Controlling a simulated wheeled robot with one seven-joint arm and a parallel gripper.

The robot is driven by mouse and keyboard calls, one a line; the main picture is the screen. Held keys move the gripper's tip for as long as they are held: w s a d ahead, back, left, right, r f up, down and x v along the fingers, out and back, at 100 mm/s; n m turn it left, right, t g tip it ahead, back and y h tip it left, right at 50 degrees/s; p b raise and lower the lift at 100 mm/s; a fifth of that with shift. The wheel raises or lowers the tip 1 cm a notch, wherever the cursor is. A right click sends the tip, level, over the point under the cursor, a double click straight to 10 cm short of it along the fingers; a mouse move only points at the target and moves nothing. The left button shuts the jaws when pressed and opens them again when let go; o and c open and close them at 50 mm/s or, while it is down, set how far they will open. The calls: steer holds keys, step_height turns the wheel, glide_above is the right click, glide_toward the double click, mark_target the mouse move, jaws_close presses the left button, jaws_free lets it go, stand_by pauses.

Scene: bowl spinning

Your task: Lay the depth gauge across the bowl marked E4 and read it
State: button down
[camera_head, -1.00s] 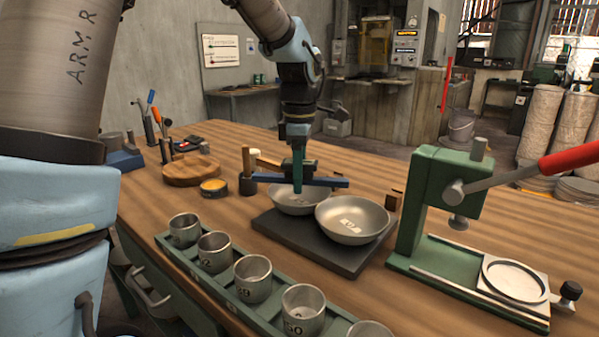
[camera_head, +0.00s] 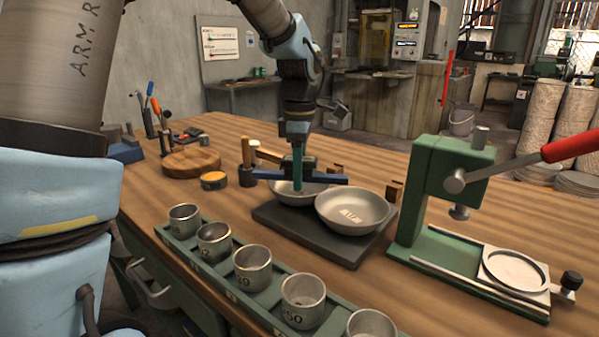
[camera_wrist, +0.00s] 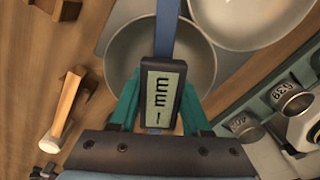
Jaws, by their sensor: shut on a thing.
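The depth gauge, a blue bar (camera_head: 328,178) with a dark display housing (camera_wrist: 162,97), is held in my gripper (camera_head: 297,180). The gripper's teal fingers show on both sides of the housing in the wrist view. The display shows sideways characters that I cannot read surely. The bar lies over the rear metal bowl (camera_head: 290,197), also in the wrist view (camera_wrist: 125,52); I cannot tell whether it touches the rim. A second bowl (camera_head: 352,212) stands nearer, with a pale label inside whose text is unclear. I cannot make out an E4 mark on either bowl.
Both bowls stand on a dark slab (camera_head: 330,249). A green lever press (camera_head: 440,195) stands to the right. A green rack (camera_head: 215,268) with several metal cups runs along the front. A hammer (camera_head: 262,152), a small tin (camera_head: 213,181) and a round wooden board (camera_head: 191,165) lie left.

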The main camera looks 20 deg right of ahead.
steer(key=shift+f, duration=0.1)
stand_by(0.3)
steer(key=shift+c, duration=1.4)
jaws_free()
step_height(320, 180, up, 11)
steer(key=shift+f, duration=0.1)
